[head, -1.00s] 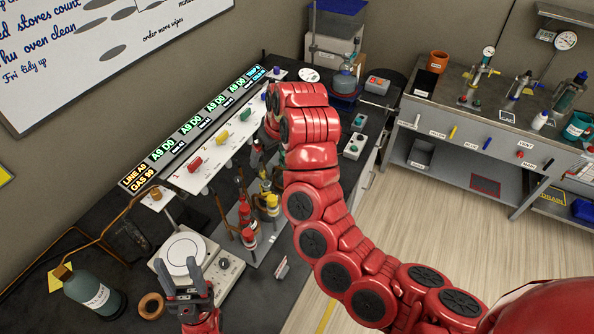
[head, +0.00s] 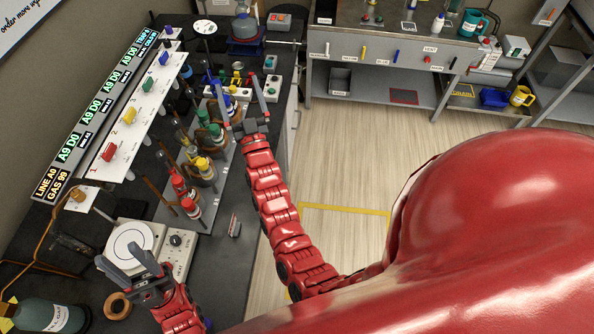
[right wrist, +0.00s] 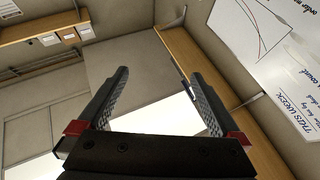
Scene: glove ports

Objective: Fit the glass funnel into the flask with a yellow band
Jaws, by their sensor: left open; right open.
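Glassware with yellow collars (head: 203,165) stands on the bench, between red and green ones; I cannot tell which piece is the flask with a yellow band. I cannot pick out the glass funnel for certain in either view. My right gripper (head: 238,88) is open and empty, over the bench's right side near the green-collared glassware (head: 213,133). In the right wrist view its open fingers (right wrist: 160,75) have only wall, shelf and whiteboard behind them. My left gripper (head: 120,254) is open and empty at lower left, in front of the white round plate (head: 128,243).
A panel with coloured taps (head: 128,115) runs along the bench's left. A grey bottle (head: 50,316) and a brown ring (head: 117,305) are at lower left. Boxes with green buttons (head: 272,88) stand near the right edge. Open floor (head: 350,165) lies right of the bench.

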